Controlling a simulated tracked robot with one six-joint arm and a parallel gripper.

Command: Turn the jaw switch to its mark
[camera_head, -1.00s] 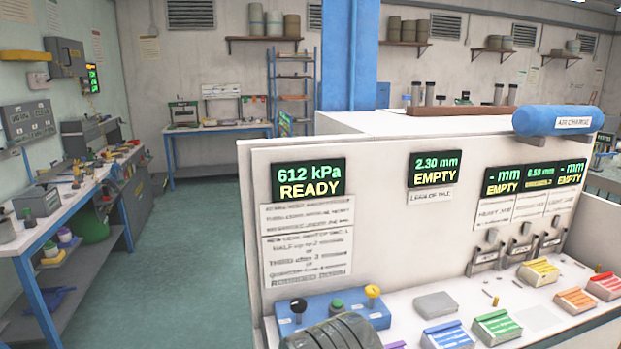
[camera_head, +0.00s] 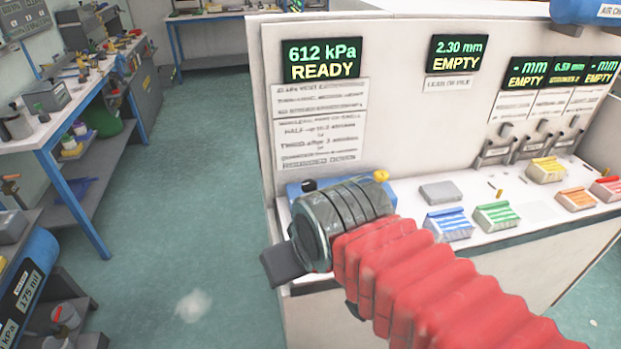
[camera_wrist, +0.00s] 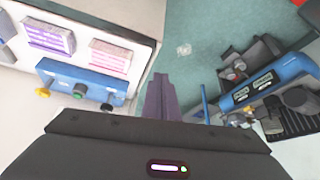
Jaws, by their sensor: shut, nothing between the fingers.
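A blue control box (camera_head: 296,190) sits on the white bench top at its left end. In the head view the yellow knob (camera_head: 381,176) and black knob (camera_head: 309,185) show; my wrist hides the green one. I cannot tell which control is the jaw switch, and no mark is readable. My gripper (camera_head: 280,265) is shut and empty, beside the bench's left end; its fingers (camera_wrist: 160,97) are apart from the box.
Green displays read 612 kPa READY (camera_head: 322,60) and 2.30 mm EMPTY (camera_head: 458,55). Lever switches (camera_head: 497,145) stand at the right. A grey block (camera_head: 441,192) and coloured trays (camera_head: 448,225) lie on the bench.

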